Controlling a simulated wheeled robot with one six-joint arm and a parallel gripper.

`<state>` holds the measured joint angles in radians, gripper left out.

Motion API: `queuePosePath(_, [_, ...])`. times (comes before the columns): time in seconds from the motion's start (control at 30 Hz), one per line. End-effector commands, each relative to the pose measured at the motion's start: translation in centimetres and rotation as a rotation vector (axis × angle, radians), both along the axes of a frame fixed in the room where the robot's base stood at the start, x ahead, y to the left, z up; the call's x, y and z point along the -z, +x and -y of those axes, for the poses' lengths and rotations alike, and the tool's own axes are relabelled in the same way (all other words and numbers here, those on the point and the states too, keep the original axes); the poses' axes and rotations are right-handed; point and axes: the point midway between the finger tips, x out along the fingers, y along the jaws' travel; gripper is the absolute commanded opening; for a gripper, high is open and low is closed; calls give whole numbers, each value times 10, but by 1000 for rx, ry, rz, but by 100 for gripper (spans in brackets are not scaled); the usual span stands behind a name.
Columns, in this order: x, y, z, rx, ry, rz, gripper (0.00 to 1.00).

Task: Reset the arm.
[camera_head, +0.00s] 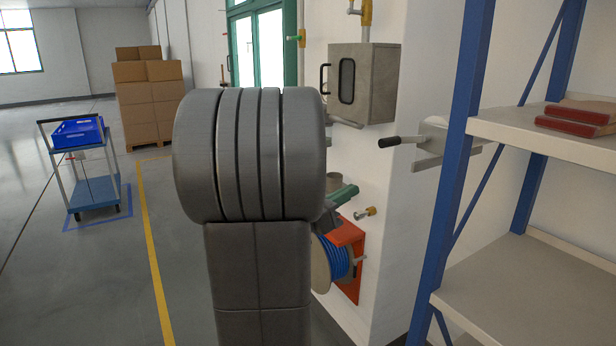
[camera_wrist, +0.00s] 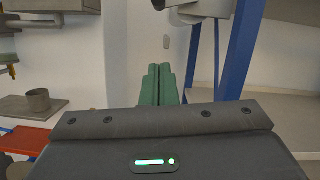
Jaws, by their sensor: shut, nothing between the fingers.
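My gripper (camera_wrist: 161,85) shows in the wrist view as two green fingers, closed together with nothing between them. They point ahead toward the white wall. In the head view, part of my gripper (camera_head: 343,195) shows as a green piece to the right of my grey arm link, which fills the middle of the picture and hides most of it. No object touches the fingers in the wrist view.
A blue-framed rack (camera_head: 453,170) with pale shelves stands close at the right. A grey wall box (camera_head: 377,84), a black-handled lever (camera_head: 390,141) and a blue hose reel (camera_head: 335,257) are on the wall. A cart (camera_head: 95,185) and stacked cartons (camera_head: 148,90) stand left. The floor there is open.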

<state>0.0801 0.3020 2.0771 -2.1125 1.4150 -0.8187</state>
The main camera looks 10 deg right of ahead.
Motion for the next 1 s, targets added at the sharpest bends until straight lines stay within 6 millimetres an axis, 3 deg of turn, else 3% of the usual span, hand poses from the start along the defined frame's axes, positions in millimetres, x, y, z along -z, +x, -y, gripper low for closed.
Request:
queuePosePath(0.27, [0, 1, 2, 1, 1, 0, 0])
queuePosePath(0.43, [-4, 6, 14, 3, -1, 0, 0])
queuePosePath(0.9, [-23, 35, 82, 5, 0, 0, 0])
queuePosePath(1.0, [-39, 37, 95, 4, 0, 1, 0])
